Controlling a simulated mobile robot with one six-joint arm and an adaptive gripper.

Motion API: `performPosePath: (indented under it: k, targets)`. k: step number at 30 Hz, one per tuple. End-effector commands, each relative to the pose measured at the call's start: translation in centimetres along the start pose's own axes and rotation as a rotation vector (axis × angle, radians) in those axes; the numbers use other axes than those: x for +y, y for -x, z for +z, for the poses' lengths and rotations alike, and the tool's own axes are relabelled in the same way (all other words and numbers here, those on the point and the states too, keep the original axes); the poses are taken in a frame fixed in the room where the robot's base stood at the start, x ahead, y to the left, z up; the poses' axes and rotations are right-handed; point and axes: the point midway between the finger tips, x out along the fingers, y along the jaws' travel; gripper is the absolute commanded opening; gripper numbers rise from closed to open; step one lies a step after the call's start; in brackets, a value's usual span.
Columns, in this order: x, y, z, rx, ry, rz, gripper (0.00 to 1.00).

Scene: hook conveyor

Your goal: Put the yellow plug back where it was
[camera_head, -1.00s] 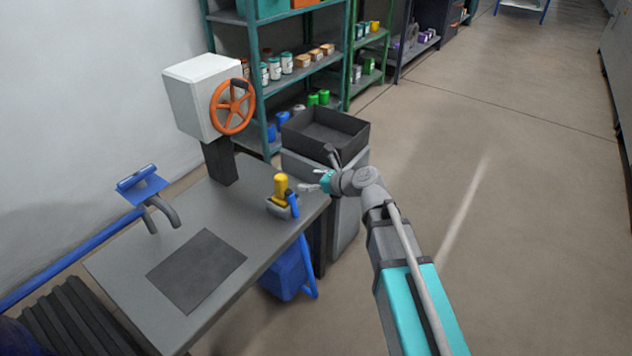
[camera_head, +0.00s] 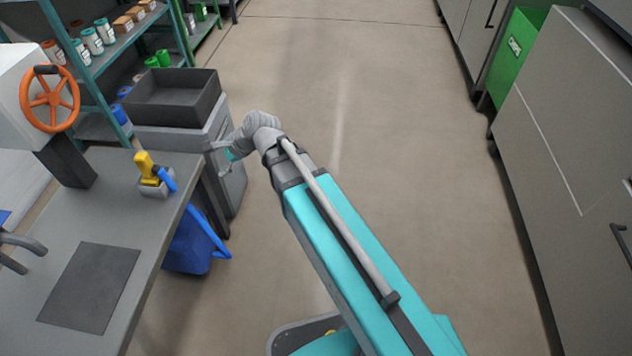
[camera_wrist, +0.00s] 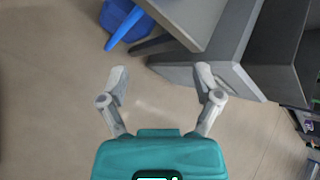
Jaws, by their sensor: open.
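The yellow plug (camera_head: 146,164) stands upright, slightly tilted, in a small grey block (camera_head: 156,190) near the right edge of the grey workbench (camera_head: 98,196). A blue handle-like piece (camera_head: 167,179) leans at the block's right side. My gripper (camera_head: 217,156) is beyond the bench's right edge, to the right of the plug and apart from it, beside the grey cabinet. The plug is not visible in the wrist view.
A dark open tray (camera_head: 172,98) sits on the grey cabinet (camera_head: 228,137) by the bench. A blue bin (camera_head: 190,244) is under the bench edge. A box with an orange handwheel (camera_head: 50,98) stands on the bench. Open floor (camera_head: 420,200) lies right, bounded by grey cabinets (camera_head: 575,150).

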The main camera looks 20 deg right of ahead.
Motion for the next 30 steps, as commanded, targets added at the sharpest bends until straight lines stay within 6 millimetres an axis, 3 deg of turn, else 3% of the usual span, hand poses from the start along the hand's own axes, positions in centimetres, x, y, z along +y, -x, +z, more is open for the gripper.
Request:
performPosePath:
  k: [9, 18, 24, 30]
  targets:
    - [6.2, 4.8, -7.3, 0.181, 0.514, 0.263, 0.82]
    - [12.0, 10.7, -13.1, 0.222, 0.914, 0.6, 0.82]
    - [14.6, 13.8, -15.3, 0.187, 1.072, 0.774, 0.82]
    - [15.5, 14.9, -16.0, 0.167, 1.123, 0.838, 0.82]
